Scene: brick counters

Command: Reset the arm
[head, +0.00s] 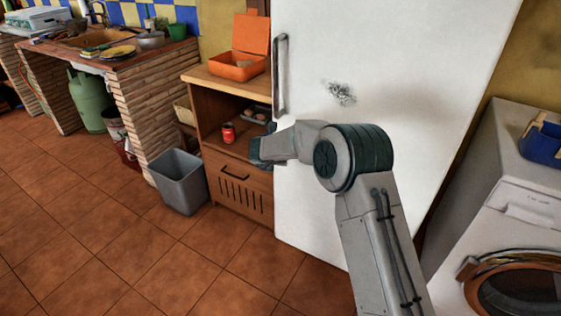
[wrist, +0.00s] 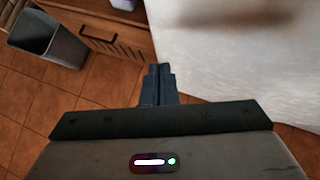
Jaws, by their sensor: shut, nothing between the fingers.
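My gripper (wrist: 159,72) is shut in the wrist view, its two dark fingers together with nothing between them. In the head view my arm reaches forward and left across the front of the white fridge (head: 390,60). The end of the arm is in front of the wooden cabinet beside the fridge; the fingertips cannot be made out there.
A washing machine (head: 510,205) is at right. The tiled floor (head: 90,220) at left is clear.

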